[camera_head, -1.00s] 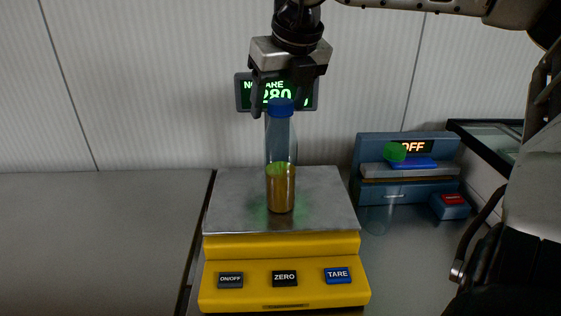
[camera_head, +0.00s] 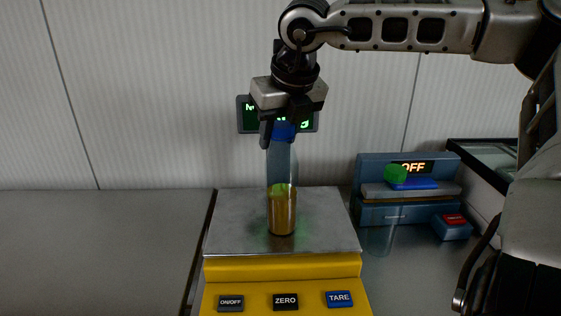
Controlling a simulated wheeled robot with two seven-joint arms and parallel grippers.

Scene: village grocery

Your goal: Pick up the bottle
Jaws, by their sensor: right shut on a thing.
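A clear bottle (camera_head: 282,165) with a blue cap and yellow-brown liquid in its lower part stands upright on the metal plate (camera_head: 232,232) of a yellow scale (camera_head: 284,271). My right gripper (camera_head: 284,132) comes down from above and is shut on the bottle at its blue cap. The bottle's base appears to rest on the plate. The scale's display (camera_head: 248,115) behind is mostly hidden by the gripper. My left gripper is not in view.
The grey counter (camera_head: 95,250) on the left is clear.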

